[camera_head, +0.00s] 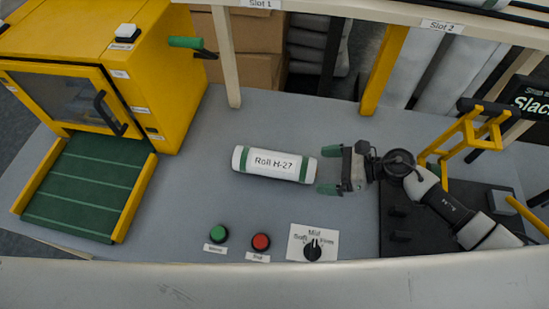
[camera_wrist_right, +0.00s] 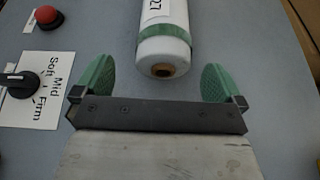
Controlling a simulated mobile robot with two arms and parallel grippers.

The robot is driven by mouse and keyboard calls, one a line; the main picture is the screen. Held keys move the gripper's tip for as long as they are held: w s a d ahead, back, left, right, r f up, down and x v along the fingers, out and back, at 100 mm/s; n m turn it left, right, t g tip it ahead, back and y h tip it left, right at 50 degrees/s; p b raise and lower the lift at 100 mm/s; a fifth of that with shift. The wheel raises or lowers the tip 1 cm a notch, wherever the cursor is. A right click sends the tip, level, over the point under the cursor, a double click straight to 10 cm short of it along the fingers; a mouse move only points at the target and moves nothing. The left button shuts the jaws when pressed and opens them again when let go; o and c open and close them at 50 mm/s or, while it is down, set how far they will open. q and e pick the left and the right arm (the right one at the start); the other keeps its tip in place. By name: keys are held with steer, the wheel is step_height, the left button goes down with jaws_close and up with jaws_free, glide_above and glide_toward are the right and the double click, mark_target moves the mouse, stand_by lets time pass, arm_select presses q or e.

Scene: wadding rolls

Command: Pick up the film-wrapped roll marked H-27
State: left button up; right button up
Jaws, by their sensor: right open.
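The white roll marked H-27 (camera_head: 274,164) lies on the grey table in the head view, with a green band near each end. Its near end also shows in the right wrist view (camera_wrist_right: 163,48), with a brown core. My right gripper (camera_head: 330,170) is open, its green fingertips just right of the roll's right end. In the right wrist view my gripper's fingers (camera_wrist_right: 157,82) stand apart on either side of the roll's line, with nothing between them. The roll's end is just beyond the fingers. My left gripper is not in view.
A yellow machine (camera_head: 120,70) with a green ramp (camera_head: 85,190) stands at the left. A green button (camera_head: 218,233), a red button (camera_head: 261,241) and a Soft/Mid/Firm dial (camera_head: 312,250) sit in front of the roll. A black plate with a yellow frame (camera_head: 465,135) is at the right. Shelf posts stand behind.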

mark_target(305, 168)
steer(key=shift+w+a+f, duration=0.15)
steer(key=shift+w+a, duration=0.1)
steer(key=shift+a, duration=0.35)
steer(key=p+x, duration=0.2)
steer(key=x, duration=0.2)
steer(key=shift+w+a+f, duration=0.1)
steer(key=shift+w+a, duration=0.05)
steer(key=shift+w, duration=0.05)
steer(key=shift+a+f, duration=0.1)
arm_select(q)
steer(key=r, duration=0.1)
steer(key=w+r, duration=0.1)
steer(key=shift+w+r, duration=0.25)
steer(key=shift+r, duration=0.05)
